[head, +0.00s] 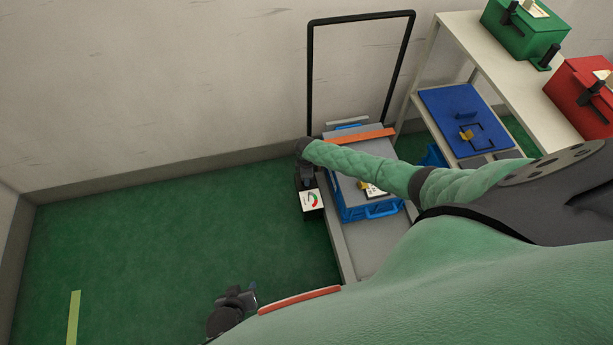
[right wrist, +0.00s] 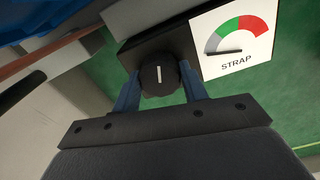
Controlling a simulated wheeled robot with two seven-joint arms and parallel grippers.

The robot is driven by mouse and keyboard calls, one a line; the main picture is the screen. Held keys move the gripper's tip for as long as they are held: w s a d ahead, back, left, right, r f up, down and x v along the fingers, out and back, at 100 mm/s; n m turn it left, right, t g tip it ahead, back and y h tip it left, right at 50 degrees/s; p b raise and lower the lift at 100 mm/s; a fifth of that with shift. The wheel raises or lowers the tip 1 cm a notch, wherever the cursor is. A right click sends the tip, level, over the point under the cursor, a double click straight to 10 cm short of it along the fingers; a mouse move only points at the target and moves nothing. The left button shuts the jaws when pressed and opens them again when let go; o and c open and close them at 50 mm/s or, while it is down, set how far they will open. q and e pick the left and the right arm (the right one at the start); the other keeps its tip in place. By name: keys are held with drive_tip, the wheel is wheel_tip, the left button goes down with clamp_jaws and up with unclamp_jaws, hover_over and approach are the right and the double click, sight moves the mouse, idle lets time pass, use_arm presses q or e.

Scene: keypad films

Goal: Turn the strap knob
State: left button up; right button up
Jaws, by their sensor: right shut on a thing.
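The strap knob (right wrist: 158,76) is round and black with a white mark, which stands nearly upright in the right wrist view. It sits on a dark box beside a white STRAP gauge (right wrist: 238,44). The gauge has a grey, green and red arc, and its needle lies toward the grey left end. The gauge also shows small in the head view (head: 311,199). My right gripper (right wrist: 161,88) is shut on the knob, one blue finger on each side. My left gripper (head: 236,297) is low in the head view, away from the knob; its jaw gap is unclear.
A grey cart (head: 343,250) with a tall black handle (head: 311,80) carries a blue case (head: 352,213). At right, a pale shelf (head: 480,50) holds a green box (head: 522,32), a red box (head: 575,95) and a blue board (head: 445,107). Green floor at left is clear.

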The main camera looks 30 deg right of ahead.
drive_tip(key=shift+n, duration=0.3)
use_arm(q)
drive_tip(key=shift+f, duration=0.3)
drive_tip(key=shift+w+r, duration=0.1)
use_arm(e)
drive_tip(key=o, duration=1)
wheel_tip(320, 180, up, 8)
drive_tip(key=shift+f, duration=0.2)
use_arm(q)
wheel_tip(320, 180, up, 2)
drive_tip(key=shift+r, duration=0.2)
